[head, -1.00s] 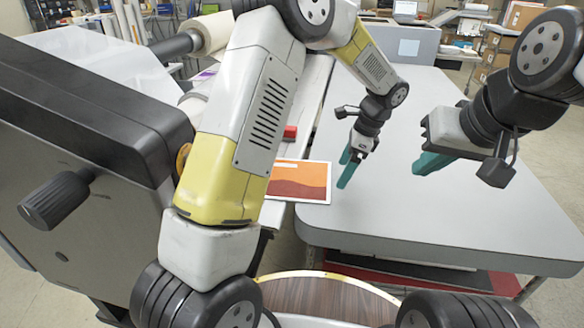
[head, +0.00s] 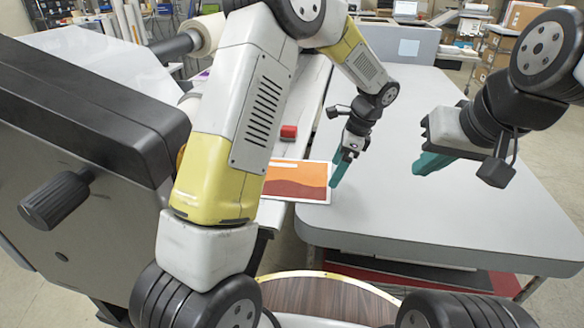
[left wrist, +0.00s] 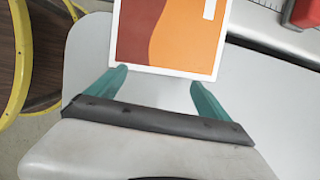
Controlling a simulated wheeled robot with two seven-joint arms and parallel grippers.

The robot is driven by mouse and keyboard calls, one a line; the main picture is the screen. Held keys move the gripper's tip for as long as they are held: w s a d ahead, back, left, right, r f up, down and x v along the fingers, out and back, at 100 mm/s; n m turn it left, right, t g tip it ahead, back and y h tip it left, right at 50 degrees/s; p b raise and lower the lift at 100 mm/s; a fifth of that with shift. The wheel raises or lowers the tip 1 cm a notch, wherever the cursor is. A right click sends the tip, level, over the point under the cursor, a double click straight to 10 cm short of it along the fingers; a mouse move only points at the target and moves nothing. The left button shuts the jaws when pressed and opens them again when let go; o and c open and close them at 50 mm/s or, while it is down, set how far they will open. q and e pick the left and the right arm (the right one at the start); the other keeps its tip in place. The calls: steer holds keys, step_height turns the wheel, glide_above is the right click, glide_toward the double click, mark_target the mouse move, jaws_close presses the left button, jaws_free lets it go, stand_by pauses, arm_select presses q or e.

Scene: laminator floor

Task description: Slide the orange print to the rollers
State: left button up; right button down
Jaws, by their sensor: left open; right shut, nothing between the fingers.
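The orange print (head: 306,172), a white-bordered sheet with orange and dark red bands, lies flat at the left edge of the grey table, partly hidden by my left arm. My left gripper (head: 339,172) has its teal fingers at the print's right edge. In the left wrist view the left gripper (left wrist: 158,77) is open, with the fingertips at the near edge of the print (left wrist: 170,35); I cannot tell whether they touch. My right gripper (head: 432,163) is shut and empty above the table. The laminator (head: 95,110) stands at left; its rollers are hidden.
A white roll (head: 207,34) is mounted at the back left. The grey table (head: 450,215) is clear to the right of the print.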

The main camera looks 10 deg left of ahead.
mark_target(325, 187)
arm_select(q)
steer(key=shift+f, duration=1.5)
stand_by(0.3)
steer(key=shift+d, duration=0.25)
stand_by(0.6)
steer(key=shift+s, duration=0.1)
steer(key=shift+s, duration=1.15)
steer(key=shift+a, duration=1.6)
steer(key=shift+d, duration=0.3)
steer(key=shift+w, duration=0.2)
